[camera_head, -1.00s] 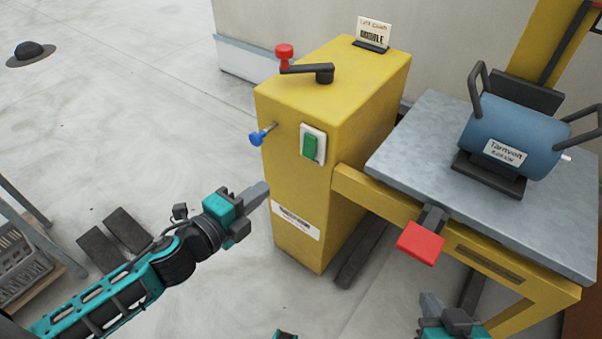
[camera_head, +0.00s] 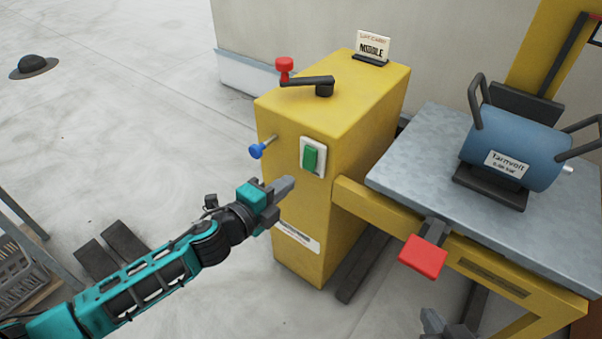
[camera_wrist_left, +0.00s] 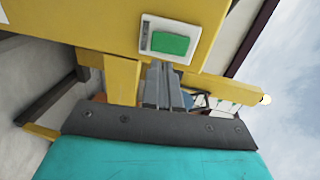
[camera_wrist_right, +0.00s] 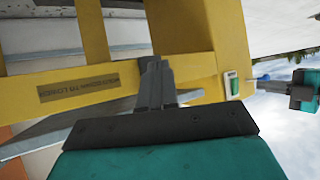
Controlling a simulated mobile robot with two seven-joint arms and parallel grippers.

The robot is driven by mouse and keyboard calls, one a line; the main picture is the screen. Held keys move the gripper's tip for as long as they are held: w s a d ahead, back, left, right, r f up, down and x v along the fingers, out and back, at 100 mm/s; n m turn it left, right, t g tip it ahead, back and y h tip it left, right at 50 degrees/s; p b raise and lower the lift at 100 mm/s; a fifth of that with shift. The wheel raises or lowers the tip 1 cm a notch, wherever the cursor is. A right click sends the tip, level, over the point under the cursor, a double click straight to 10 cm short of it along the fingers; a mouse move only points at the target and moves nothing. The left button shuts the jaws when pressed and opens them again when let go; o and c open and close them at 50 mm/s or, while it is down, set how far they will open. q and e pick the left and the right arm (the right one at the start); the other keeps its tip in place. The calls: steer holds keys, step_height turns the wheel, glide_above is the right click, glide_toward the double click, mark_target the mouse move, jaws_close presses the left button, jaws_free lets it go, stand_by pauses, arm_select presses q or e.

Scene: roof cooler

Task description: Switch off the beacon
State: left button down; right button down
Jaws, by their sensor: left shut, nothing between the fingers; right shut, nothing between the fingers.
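A green rocker switch (camera_head: 310,157) in a white plate sits on the front of the yellow cabinet (camera_head: 350,125). It also shows in the left wrist view (camera_wrist_left: 170,44) and the right wrist view (camera_wrist_right: 231,85). My left gripper (camera_head: 286,185) is shut and empty, just below and left of the switch in the head view, apart from it. In the left wrist view its fingertips (camera_wrist_left: 162,72) lie just below the switch plate. My right gripper (camera_head: 432,320) is shut and empty at the bottom edge. A small pale ball (camera_wrist_left: 266,99) shows; I cannot tell if it is the beacon.
A red-knobbed crank (camera_head: 308,82) and a sign (camera_head: 373,47) are on the cabinet top. A blue knob (camera_head: 257,151) sticks out left of the switch. A red pedal (camera_head: 423,257) is below the grey table (camera_head: 425,160), which bears a blue cylinder (camera_head: 515,145).

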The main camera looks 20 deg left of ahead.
mark_target(309, 167)
arm_select(q)
steer(key=b+x, duration=0.1)
steer(key=x, duration=0.4)
steer(key=shift+w, duration=0.1)
steer(key=shift+w+d+f, duration=0.1)
steer(key=shift+w+d, duration=0.15)
steer(key=shift+w, duration=0.3)
arm_select(e)
steer(key=shift+w+a, duration=0.2)
steer(key=shift+a, duration=0.1)
steer(key=shift+f, duration=0.1)
arm_select(q)
steer(key=shift+w+d+f, duration=0.1)
steer(key=shift+w, duration=0.15)
steer(key=shift+s, duration=0.1)
arm_select(e)
steer(key=shift+s+f, duration=0.1)
